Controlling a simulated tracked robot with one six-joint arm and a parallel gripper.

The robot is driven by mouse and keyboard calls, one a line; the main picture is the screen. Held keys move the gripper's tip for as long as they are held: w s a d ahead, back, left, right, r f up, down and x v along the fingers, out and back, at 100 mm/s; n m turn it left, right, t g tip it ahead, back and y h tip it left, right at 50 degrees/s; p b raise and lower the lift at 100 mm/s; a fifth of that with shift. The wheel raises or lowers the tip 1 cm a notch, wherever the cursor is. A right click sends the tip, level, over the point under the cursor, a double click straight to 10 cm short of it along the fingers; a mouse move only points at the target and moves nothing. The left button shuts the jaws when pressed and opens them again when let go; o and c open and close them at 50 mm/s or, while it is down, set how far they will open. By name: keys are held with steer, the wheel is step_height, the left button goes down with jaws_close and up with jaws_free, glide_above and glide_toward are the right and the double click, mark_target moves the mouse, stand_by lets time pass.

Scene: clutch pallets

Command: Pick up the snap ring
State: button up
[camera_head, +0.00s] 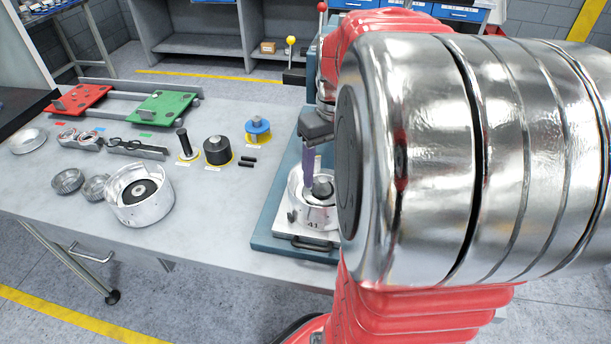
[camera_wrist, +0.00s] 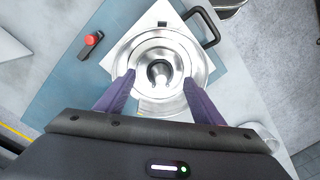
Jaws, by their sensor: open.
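My gripper (camera_head: 309,184) is over the silver drum (camera_head: 314,215) on the press plate at the bench's right part. In the wrist view my gripper (camera_wrist: 159,77) is open. Its two purple fingers reach over the drum (camera_wrist: 197,62) on either side of the dark-centred hub (camera_wrist: 160,72), with nothing seen held between them. Whether the fingertips touch anything cannot be told. I cannot make out a separate snap ring for certain; circular edges show inside the drum around the hub. My arm hides the drum's right side in the head view.
The drum stands on a white plate (camera_head: 292,229) with a dark handle (camera_wrist: 209,27), on a blue-grey base (camera_head: 265,226). Left of it are a black cylinder (camera_head: 217,150), a blue-topped part (camera_head: 258,128), another drum (camera_head: 139,204) and ribbed rings (camera_head: 67,180). A red knob (camera_wrist: 91,40) is nearby.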

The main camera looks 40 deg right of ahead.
mark_target(325, 180)
steer(key=shift+a+f, duration=0.1)
steer(key=shift+f, duration=1.75)
steer(key=shift+c, duration=0.5)
steer(key=c, duration=1)
step_height(325, 180, up, 10)
steer(key=shift+r, duration=0.1)
steer(key=shift+c, duration=0.2)
